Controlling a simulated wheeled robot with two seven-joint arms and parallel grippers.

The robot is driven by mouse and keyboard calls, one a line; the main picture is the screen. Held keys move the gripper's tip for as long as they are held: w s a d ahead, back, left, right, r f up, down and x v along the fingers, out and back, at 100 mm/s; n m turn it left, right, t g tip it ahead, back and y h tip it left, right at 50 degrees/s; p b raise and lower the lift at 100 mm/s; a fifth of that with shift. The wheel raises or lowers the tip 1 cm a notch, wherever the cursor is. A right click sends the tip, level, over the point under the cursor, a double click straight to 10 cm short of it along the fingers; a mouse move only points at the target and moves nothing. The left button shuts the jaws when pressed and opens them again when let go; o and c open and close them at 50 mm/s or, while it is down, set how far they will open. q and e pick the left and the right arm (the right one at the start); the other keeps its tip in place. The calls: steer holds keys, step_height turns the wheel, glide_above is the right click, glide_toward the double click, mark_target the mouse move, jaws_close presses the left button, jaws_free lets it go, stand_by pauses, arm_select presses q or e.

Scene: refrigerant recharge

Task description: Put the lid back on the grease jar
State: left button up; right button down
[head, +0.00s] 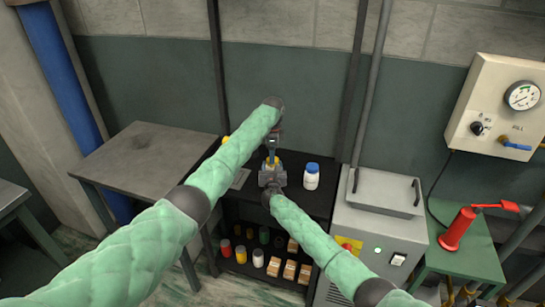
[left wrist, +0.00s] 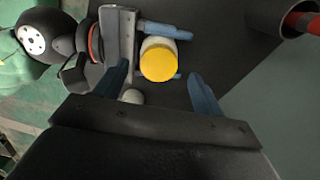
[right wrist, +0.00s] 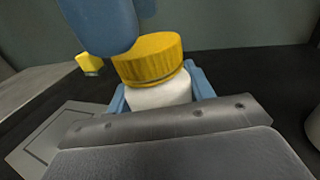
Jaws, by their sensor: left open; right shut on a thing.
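The grease jar (right wrist: 160,93) is white, and my right gripper (right wrist: 160,90) is shut on it, one blue finger on each side. The yellow lid (right wrist: 148,58) sits on top of the jar's mouth; I cannot tell whether it is tightened. In the left wrist view the lid (left wrist: 159,62) shows as a yellow disc over the white jar. My left gripper (left wrist: 160,88) is open, its blue fingers apart, with the lid ahead of the gap. In the head view both grippers meet above the dark shelf, the left one (head: 272,147) above the right.
A white bottle with a blue cap (head: 311,176) stands on the dark shelf top, right of the grippers. A flat grey plate (right wrist: 55,140) and a small yellow object (right wrist: 89,63) lie to the left. Jars and boxes fill the lower shelf (head: 262,262). A grey machine (head: 375,215) stands right.

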arm_select(q)
step_height(320, 180, up, 10)
steer(key=shift+f, duration=0.25)
arm_select(e)
steer(key=shift+c, duration=2.4)
jaws_free()
steer(key=shift+s+b, duration=0.6)
steer(key=shift+s, duration=3.25)
arm_select(q)
steer(key=shift+f, duration=0.6)
arm_select(e)
steer(key=shift+f, duration=0.1)
